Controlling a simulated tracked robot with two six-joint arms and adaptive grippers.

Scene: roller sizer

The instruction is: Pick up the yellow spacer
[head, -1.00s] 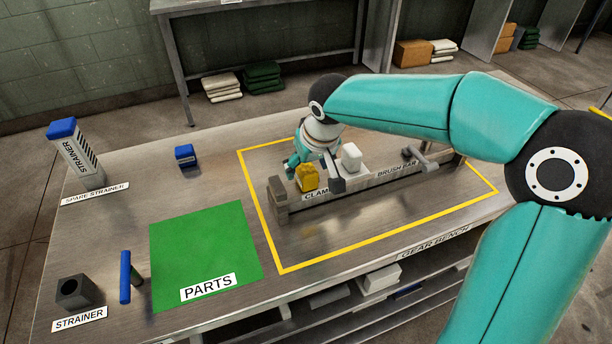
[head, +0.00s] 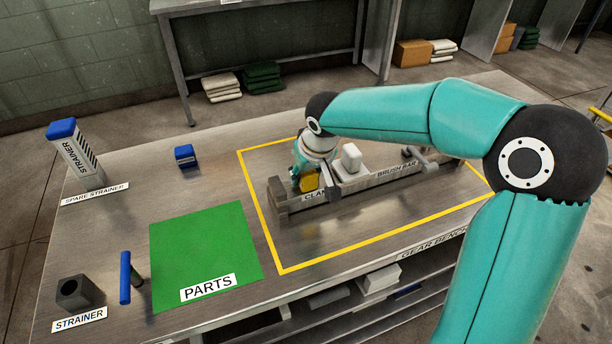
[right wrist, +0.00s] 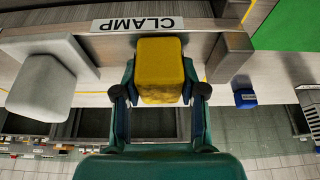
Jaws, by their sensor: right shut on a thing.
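The yellow spacer (head: 310,183) is a small block at the left part of the clamp rail (head: 350,189), beside the CLAMP label. My right gripper (head: 301,178) is at the spacer, on its far left side in the head view. In the right wrist view the spacer (right wrist: 160,70) sits between the two fingers, one on each side, and the gripper is shut on it. Whether the spacer still touches the rail cannot be told. My left gripper is not in view.
A white block (head: 351,158) stands on the rail just right of the spacer. A grey end block (right wrist: 228,55) bounds the rail's other side. The green PARTS mat (head: 205,250) is bare. A blue block (head: 185,155) and strainer items stand at the left.

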